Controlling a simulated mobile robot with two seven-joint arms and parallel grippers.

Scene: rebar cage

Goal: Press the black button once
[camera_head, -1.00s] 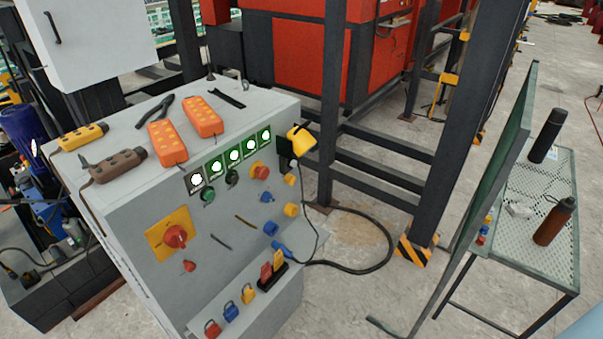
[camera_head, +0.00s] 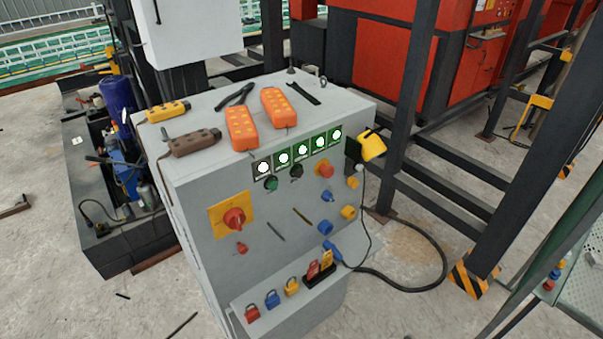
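The black button (camera_head: 296,171) is a small dark round knob on the sloped front face of the grey control cabinet (camera_head: 201,189). It sits just below the row of lit white indicators (camera_head: 302,150). Neither of my grippers shows in the head view.
Orange pendant remotes (camera_head: 241,128) and a brown one (camera_head: 194,142) lie on the cabinet top. A red rotary switch (camera_head: 234,217) is on the front. Padlocks (camera_head: 272,299) line the lower ledge. A black cable (camera_head: 418,288) loops on the floor at right. Dark steel posts stand behind.

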